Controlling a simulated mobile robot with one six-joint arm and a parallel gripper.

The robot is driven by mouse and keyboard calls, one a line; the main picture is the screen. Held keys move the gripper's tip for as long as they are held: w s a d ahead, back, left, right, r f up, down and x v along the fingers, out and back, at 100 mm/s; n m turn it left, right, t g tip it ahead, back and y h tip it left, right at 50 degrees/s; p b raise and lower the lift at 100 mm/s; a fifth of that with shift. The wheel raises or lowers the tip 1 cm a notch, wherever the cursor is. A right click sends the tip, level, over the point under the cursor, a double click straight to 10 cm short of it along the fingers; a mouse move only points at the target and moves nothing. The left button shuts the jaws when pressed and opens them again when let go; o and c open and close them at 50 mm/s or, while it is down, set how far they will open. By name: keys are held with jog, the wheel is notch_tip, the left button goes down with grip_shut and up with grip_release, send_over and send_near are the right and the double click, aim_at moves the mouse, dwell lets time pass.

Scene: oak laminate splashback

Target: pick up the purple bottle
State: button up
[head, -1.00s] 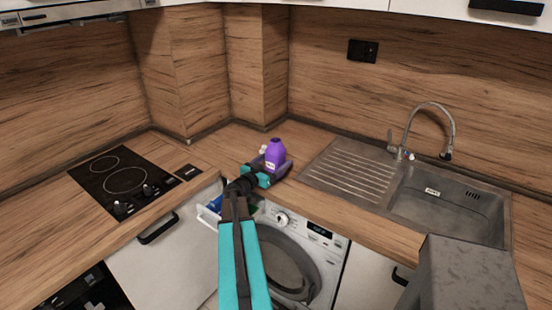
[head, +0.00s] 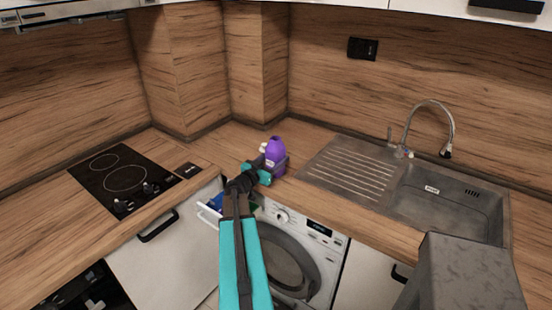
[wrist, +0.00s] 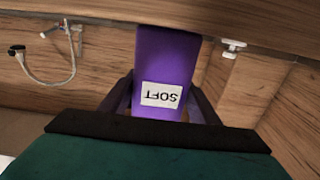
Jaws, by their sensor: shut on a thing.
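The purple bottle (head: 275,148) stands roughly upright at the counter's corner area, left of the sink drainer in the head view. In the wrist view the bottle (wrist: 163,70) fills the middle, with a white label reading "SOFT" upside down. My gripper (head: 272,165) is at the bottle, with its dark fingers on both sides of it. In the wrist view my gripper (wrist: 162,105) is shut on the bottle's body. I cannot tell whether the bottle's base touches the counter, as the gripper hides it.
A small white item (head: 263,147) is just left of the bottle. The sink (head: 445,200) and tap (head: 452,130) are to the right. The hob (head: 122,180) is at the left. An open detergent drawer (head: 210,208) of the washing machine (head: 300,250) is below.

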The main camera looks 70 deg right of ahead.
jog(key=shift+c, duration=1.3)
jog(key=shift+r, duration=0.25)
jog(key=shift+r+b, duration=0.5)
jog(key=shift+r, duration=0.7)
jog(key=s+a+r, duration=0.2)
jog(key=a, duration=0.9)
jog(key=shift+s, duration=0.25)
jog(key=a+p, duration=0.1)
jog(key=p, duration=0.2)
jog(key=a+p, duration=0.2)
jog(key=p, duration=0.2)
jog(key=a+p, duration=0.1)
jog(key=p, duration=0.2)
jog(key=shift+s+a+r, duration=0.15)
jog(key=shift+s, duration=0.25)
